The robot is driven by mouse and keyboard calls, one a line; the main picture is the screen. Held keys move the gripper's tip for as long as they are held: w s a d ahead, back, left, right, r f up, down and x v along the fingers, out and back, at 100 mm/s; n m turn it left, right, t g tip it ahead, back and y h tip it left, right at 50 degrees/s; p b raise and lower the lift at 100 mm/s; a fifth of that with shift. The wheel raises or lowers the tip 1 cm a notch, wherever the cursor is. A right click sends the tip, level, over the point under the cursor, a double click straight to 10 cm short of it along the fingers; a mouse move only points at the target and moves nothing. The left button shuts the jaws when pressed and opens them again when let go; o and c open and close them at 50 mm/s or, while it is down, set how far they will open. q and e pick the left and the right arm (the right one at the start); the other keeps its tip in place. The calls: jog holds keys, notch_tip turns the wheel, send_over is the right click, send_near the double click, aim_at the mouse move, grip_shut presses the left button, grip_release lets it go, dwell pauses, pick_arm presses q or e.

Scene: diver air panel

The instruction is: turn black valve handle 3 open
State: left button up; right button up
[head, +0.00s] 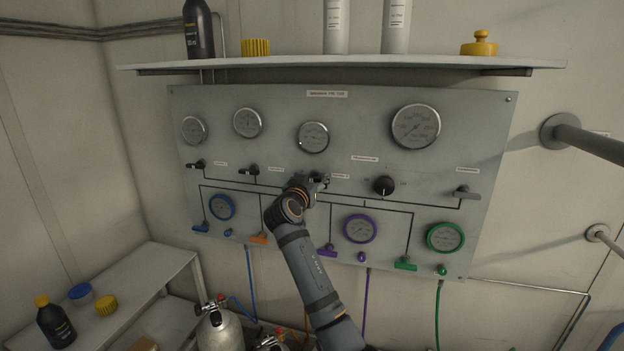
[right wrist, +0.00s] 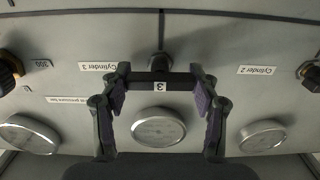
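In the right wrist view my right gripper (right wrist: 160,80) is spread wide, with one finger near each end of the bar. I cannot tell whether the fingers touch it. My left gripper is not in view.
The grey panel (head: 290,104) carries gauges, two black handles (head: 249,170) to the left, a black knob (head: 384,186) and a grey lever (head: 466,192) to the right. Coloured valves sit below. A shelf (head: 350,62) juts out above. A pipe (head: 590,141) sticks out at right.

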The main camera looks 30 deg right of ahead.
jog(key=c, duration=0.4)
jog(key=shift+c, duration=0.2)
jog(key=shift+n, duration=0.3)
jog(key=n, duration=0.2)
jog(key=shift+n, duration=0.4)
jog(key=n, duration=0.3)
jog(key=shift+w+n, duration=0.1)
jog(key=shift+n, duration=0.2)
jog(key=n+p, duration=0.2)
jog(key=n, duration=0.2)
jog(key=shift+n, duration=0.3)
jog(key=n+p, duration=0.2)
jog(key=n, duration=0.2)
jog(key=shift+a+f, duration=0.1)
jog(key=shift+f+n+p, duration=0.1)
jog(key=shift+n+p, duration=0.2)
jog(key=shift+p, duration=0.05)
